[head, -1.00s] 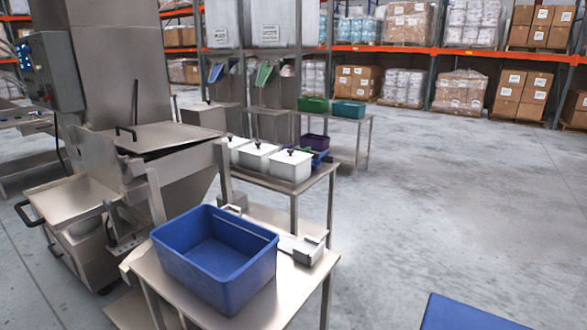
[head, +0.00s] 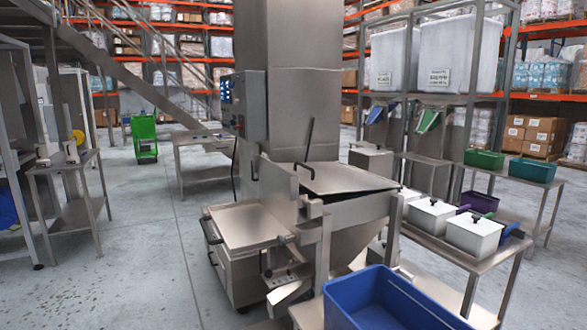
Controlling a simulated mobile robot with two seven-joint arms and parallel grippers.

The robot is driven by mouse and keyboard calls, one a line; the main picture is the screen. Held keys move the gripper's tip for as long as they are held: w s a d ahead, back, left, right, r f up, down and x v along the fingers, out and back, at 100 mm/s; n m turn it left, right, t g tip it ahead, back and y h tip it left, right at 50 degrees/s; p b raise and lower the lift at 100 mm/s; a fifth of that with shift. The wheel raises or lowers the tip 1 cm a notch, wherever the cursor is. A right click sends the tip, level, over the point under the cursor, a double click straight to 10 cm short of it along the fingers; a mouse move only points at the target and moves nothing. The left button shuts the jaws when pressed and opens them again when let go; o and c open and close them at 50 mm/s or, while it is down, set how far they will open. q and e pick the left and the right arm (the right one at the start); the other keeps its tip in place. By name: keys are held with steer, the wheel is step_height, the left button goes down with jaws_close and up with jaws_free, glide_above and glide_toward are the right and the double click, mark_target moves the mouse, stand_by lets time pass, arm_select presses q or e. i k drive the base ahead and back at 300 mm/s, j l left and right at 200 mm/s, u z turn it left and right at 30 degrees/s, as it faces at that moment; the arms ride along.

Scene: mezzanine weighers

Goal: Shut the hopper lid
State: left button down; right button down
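The hopper lid (head: 345,178) is a flat steel plate on top of the steel hopper (head: 350,215), in front of the tall steel column. It lies close to level, with a dark gap under its front and right edge, so it looks slightly raised. A bent handle (head: 304,170) shows at its left edge. A thin upright bar (head: 309,140) rises behind that handle; I cannot tell what it is fixed to. Neither of my grippers shows in the head view.
A blue bin (head: 385,300) stands in front of the hopper on a steel table. White lidded tubs (head: 474,232) stand on a bench to the right. A steel side tray (head: 240,225) juts out left of the hopper. The floor (head: 130,270) at front left is clear.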

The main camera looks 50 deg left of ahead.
mark_target(322, 179)
steer(key=j+z, duration=0.2)
steer(key=j, duration=0.65)
steer(key=k+j+z, duration=0.1)
steer(key=j+z, duration=0.15)
steer(key=j, duration=0.65)
